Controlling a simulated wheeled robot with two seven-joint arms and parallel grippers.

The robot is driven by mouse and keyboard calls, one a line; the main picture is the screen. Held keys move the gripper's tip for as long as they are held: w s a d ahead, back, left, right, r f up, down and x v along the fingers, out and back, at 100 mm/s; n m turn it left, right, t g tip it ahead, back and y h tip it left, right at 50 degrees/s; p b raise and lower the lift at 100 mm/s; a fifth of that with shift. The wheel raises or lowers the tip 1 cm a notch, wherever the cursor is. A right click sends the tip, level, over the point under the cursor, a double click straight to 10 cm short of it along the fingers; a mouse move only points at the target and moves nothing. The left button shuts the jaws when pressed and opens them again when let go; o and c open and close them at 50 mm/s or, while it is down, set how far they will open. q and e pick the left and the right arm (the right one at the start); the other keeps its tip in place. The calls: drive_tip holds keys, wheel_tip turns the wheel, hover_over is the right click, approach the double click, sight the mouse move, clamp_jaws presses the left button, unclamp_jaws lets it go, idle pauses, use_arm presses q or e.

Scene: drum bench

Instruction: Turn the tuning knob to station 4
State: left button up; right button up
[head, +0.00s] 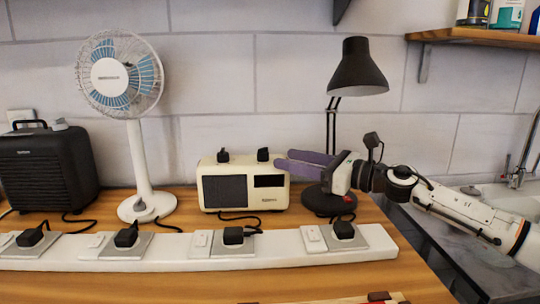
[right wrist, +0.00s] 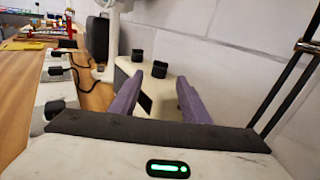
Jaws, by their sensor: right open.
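A cream radio (head: 243,194) stands on the wooden bench with a dark speaker grille and a small dark window on its front. Two black knobs sit on its top, a left knob (head: 223,156) and a right knob (head: 263,154). I cannot read any station number or tell which is the tuning knob. My right gripper (head: 282,159) comes in from the right, its purple fingers open and empty, tips just right of the right knob. In the right wrist view the right knob (right wrist: 160,69) shows between the fingertips, beyond them. My left gripper is out of view.
A black desk lamp (head: 357,70) stands close behind my right gripper. A white fan (head: 138,160) and a black heater (head: 46,170) stand to the left. A white socket strip (head: 270,244) with several plugs runs along the front.

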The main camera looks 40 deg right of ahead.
sight(268, 155)
drive_tip(key=x, duration=0.1)
drive_tip(key=p+x, duration=0.1)
drive_tip(key=shift+w+r, duration=0.25)
drive_tip(key=shift+p+x, duration=0.7)
drive_tip(key=shift+x, duration=0.15)
drive_tip(key=shift+p+x, duration=0.55)
drive_tip(key=shift+x, duration=0.55)
drive_tip(key=shift+a+f, duration=0.15)
drive_tip(key=shift+f, duration=0.1)
drive_tip(key=shift+c, duration=0.3)
